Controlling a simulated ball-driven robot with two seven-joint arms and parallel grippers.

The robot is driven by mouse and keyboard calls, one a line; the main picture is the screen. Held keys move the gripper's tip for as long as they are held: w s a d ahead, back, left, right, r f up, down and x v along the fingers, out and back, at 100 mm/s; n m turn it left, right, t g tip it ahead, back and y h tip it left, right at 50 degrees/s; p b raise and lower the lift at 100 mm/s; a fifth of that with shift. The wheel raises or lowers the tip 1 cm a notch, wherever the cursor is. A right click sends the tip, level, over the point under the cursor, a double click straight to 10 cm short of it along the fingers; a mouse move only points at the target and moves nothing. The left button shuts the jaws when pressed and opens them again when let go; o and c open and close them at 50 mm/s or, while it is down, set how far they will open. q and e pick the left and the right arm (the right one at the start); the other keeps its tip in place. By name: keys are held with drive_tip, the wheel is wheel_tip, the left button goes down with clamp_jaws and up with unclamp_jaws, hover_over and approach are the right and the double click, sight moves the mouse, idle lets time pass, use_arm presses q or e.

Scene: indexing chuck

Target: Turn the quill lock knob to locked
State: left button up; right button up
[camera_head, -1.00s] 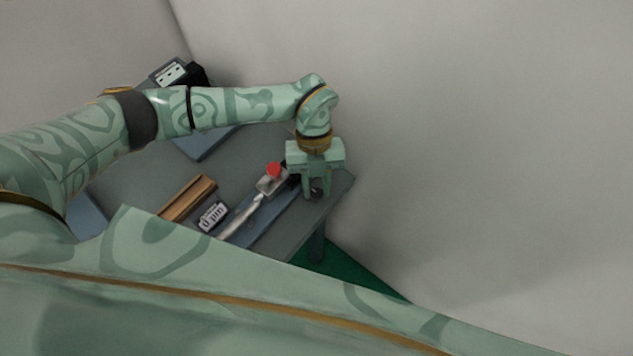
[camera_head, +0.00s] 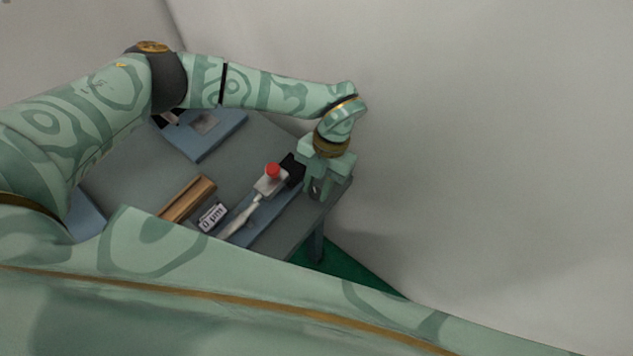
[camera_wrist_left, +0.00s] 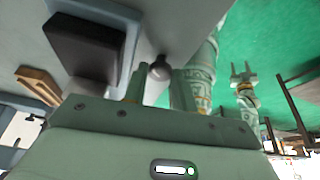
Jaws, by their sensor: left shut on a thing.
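My left gripper (camera_head: 316,190) reaches down at the right end of the table, shut on a small dark round knob. In the left wrist view the round grey knob (camera_wrist_left: 160,71) sits between my left fingertips (camera_wrist_left: 158,86). I take it for the quill lock knob; no lock marking is readable. In the head view the fingers hide most of it. My right gripper (camera_wrist_left: 242,74) shows far off in the left wrist view, its two fingers apart and empty.
Beside the gripper are a black block (camera_head: 293,168) and a red button (camera_head: 272,170) on a blue base (camera_head: 275,205). A blue plate (camera_head: 207,135) is farther back. A wall rises on the right.

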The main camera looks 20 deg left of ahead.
use_arm(q)
drive_tip(key=m, duration=0.2)
drive_tip(key=m+y, duration=0.1)
drive_tip(key=m+t+y, duration=0.1)
drive_tip(key=m, duration=0.1)
drive_tip(key=shift+d+r+m, duration=0.1)
drive_tip(key=shift+d+m, duration=0.15)
drive_tip(key=shift+m, duration=0.05)
drive_tip(key=shift+s+d+m+t+y+p, duration=0.1)
drive_tip(key=shift+m+t+y+p, duration=0.25)
drive_tip(key=shift+m, duration=0.8)
drive_tip(key=shift+s+m+t+y+p, duration=0.15)
drive_tip(key=shift+m+t, duration=0.3)
drive_tip(key=shift+m, duration=0.7)
drive_tip(key=shift+w, duration=0.1)
drive_tip(key=o, duration=0.7)
drive_tip(key=v, duration=1.6)
drive_tip(key=shift+d+r, duration=0.1)
drive_tip(key=shift+d, duration=0.05)
